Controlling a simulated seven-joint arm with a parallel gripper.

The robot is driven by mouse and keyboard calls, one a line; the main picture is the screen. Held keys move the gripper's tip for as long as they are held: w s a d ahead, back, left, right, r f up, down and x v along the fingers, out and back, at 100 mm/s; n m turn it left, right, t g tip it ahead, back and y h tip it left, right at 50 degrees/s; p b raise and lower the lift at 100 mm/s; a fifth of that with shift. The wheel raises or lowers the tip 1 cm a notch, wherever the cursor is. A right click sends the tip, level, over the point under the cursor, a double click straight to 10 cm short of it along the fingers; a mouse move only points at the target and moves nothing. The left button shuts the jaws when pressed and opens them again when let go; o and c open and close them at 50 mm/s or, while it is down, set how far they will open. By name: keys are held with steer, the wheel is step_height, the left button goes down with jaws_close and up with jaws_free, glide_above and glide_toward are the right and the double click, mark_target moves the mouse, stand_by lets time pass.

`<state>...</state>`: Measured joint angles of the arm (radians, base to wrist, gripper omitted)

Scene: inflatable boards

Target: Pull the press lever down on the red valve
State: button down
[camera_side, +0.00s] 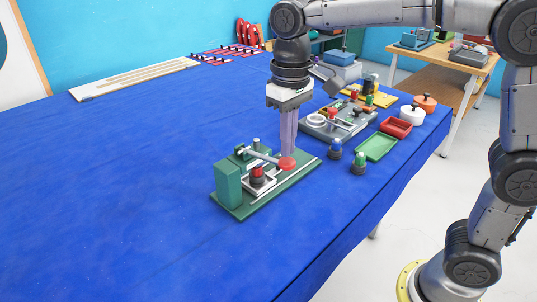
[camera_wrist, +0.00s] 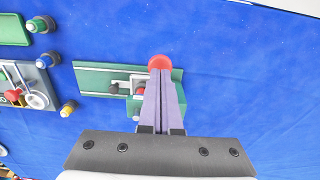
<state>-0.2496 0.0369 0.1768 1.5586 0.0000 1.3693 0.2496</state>
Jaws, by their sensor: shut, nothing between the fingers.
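A green press stand (camera_side: 228,185) sits on a green base on the blue table. A red valve (camera_side: 258,174) sits on the stand's base under the lever. The press lever (camera_side: 262,155) is a grey bar that runs to a red knob (camera_side: 287,163) at its right end. My gripper (camera_side: 288,154) is shut and empty, its fingers pointing down with their tips at the knob. In the wrist view the knob (camera_wrist: 160,63) shows just past the fingertips (camera_wrist: 161,76). The valve (camera_wrist: 140,91) is partly hidden by my fingers there. I cannot tell whether the tips press on the knob.
A grey board with fittings (camera_side: 338,122) lies behind the press. The table's left and front are clear.

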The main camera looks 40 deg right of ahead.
mark_target(287, 161)
steer(key=shift+f, duration=2.95)
stand_by(1.0)
steer(key=shift+r, duration=4.8)
steer(key=s+d+r+m+t, duration=0.1)
steer(key=s+d+r, duration=0.15)
steer(key=s, duration=0.25)
steer(key=s+d+r+t, duration=0.1)
steer(key=s+d, duration=0.3)
steer(key=s, duration=0.1)
steer(key=s+d+f+n+t, duration=0.1)
steer(key=s+d+f+t, duration=0.1)
steer(key=s+f, duration=0.7)
steer(key=shift+d+f+t, duration=0.25)
steer(key=shift+f+t, duration=0.55)
steer(key=shift+f, duration=0.15)
